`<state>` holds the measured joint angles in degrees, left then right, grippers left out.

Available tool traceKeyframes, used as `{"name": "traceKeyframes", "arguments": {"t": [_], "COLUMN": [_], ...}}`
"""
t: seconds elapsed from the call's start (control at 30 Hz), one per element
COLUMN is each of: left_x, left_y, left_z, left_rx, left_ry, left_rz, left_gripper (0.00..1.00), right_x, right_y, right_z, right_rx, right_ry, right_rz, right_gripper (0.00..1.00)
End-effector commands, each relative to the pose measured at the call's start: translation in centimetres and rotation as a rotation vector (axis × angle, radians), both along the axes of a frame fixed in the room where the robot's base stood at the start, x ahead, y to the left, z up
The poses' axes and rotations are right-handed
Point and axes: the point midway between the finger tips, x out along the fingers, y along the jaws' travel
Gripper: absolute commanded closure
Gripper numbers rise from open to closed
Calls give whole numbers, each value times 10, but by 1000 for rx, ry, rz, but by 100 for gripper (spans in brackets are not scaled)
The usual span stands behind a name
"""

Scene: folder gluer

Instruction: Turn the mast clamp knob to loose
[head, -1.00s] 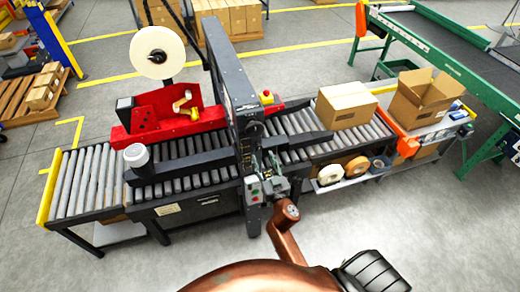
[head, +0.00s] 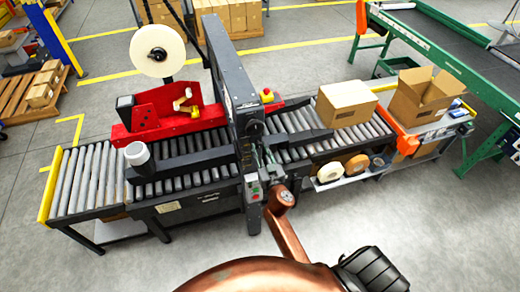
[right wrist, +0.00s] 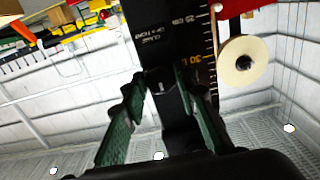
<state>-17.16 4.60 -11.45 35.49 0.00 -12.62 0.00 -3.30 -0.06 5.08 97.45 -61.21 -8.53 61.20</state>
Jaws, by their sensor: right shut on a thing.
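The dark mast (head: 232,90) stands upright over the roller conveyor, and it also shows in the right wrist view (right wrist: 188,30) with a printed scale and lettering. My right gripper (head: 256,150) is at the near face of the mast, below a round black part (head: 256,129). In the right wrist view its green fingers (right wrist: 160,82) are closed in on a small black part at the mast, which seems to be the clamp knob. The fingers hide most of it, and its turn position cannot be read. My left gripper is not in view.
A green and red button box (head: 253,187) sits just below my right gripper. The red taping unit (head: 165,115) with a white tape roll (head: 158,50) is left of the mast. A closed carton (head: 346,103) rests on the rollers at right. Near floor is clear.

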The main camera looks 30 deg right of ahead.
Motion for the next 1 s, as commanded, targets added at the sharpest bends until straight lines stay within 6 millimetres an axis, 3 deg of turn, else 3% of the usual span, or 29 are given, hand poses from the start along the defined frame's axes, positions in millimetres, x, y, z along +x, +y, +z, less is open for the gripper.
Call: {"name": "traceKeyframes", "arguments": {"t": [0.3, 0.67, 1.0], "left_x": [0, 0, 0], "left_y": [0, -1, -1], "left_z": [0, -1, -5], "left_rx": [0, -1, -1], "left_ry": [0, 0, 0], "left_rz": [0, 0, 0], "left_gripper": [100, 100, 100], "right_x": [0, 0, 0], "right_y": [0, 0, 1], "right_z": [0, -1, -1], "right_rx": [0, -65, -317], "right_ry": [0, 16, 75], "right_rz": [0, 1, 1], "right_gripper": [97, 98, 98]}}
